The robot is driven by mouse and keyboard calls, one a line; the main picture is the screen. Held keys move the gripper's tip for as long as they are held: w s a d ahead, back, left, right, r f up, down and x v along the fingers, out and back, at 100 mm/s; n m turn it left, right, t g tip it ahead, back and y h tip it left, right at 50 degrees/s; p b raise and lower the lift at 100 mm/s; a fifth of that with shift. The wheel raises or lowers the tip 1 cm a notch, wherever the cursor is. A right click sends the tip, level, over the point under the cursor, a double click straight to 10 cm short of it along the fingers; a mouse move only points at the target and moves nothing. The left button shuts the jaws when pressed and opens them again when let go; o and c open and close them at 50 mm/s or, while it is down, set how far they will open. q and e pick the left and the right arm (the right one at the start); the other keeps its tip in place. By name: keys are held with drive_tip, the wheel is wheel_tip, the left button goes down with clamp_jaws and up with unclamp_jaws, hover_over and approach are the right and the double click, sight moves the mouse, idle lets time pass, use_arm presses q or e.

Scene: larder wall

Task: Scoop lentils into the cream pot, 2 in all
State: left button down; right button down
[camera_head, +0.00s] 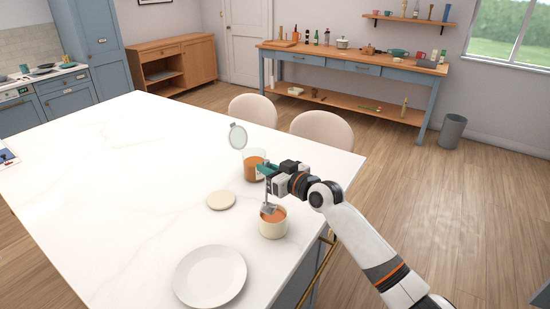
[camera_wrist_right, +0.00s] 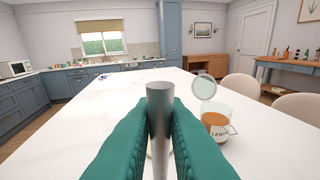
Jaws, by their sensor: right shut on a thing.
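My right gripper (camera_head: 268,171) is shut on the grey metal handle of a scoop (camera_head: 268,209). In the right wrist view the handle (camera_wrist_right: 160,112) stands upright between my teal fingers (camera_wrist_right: 160,140). The scoop's head is at the mouth of the cream pot (camera_head: 273,230); whether it touches the pot is unclear. Orange lentils show inside the pot. The glass lentil jar (camera_head: 254,170) stands behind it, its round lid (camera_head: 238,136) swung open; orange lentils fill its lower part. The jar also shows in the right wrist view (camera_wrist_right: 217,122), with a label. My left gripper is out of view.
A round cream lid (camera_head: 221,200) lies on the white table (camera_head: 130,180), left of the pot. A white plate (camera_head: 210,277) lies nearer the front. Two chairs (camera_head: 252,108) stand beyond the table's far edge. The table's left part is mostly clear.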

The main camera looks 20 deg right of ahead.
drive_tip(key=s+a+n+t+p, duration=0.1)
drive_tip(key=s+a+n, duration=0.3)
drive_tip(key=a+n, duration=0.1)
drive_tip(key=shift+a+f+n+t, duration=0.15)
drive_tip(key=shift+a+n+t, duration=0.15)
drive_tip(key=shift+a+n, duration=0.15)
drive_tip(key=shift+s, duration=0.1)
idle(0.4)
